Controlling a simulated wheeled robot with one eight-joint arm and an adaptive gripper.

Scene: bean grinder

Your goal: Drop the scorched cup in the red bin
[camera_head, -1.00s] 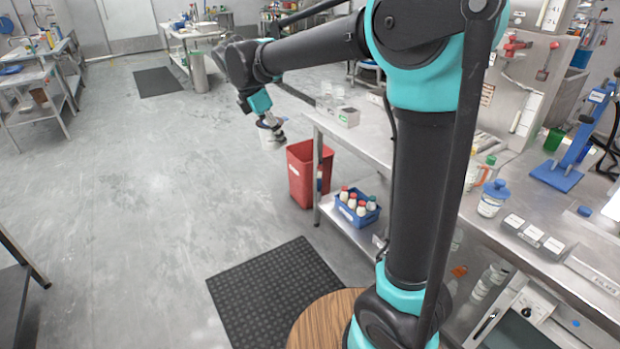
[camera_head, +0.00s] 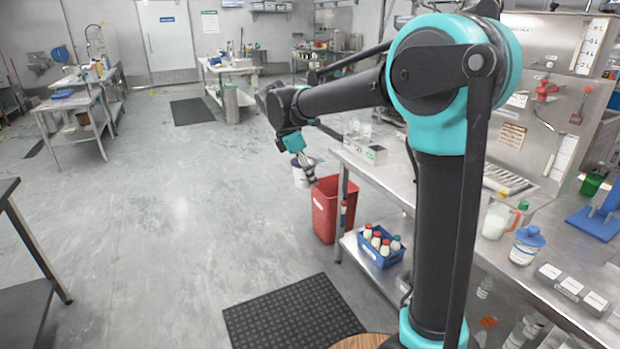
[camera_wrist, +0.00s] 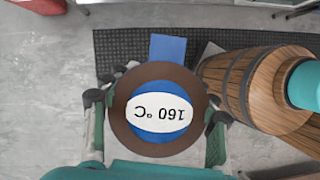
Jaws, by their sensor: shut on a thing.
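My gripper (camera_head: 308,174) is shut on a cup (camera_head: 301,180), which hangs above the floor. In the head view the cup is pale and partly hidden by the gripper. The red bin (camera_head: 326,212) is open-topped and stands on the floor, just right of the cup and by the steel bench's end. In the head view the cup appears beside the bin's upper left edge.
A steel bench (camera_head: 408,180) runs along the right, with a blue crate of bottles (camera_head: 381,246) on its lower shelf. A dark mat (camera_head: 290,315) lies on the floor in front. The floor left of the bin is clear.

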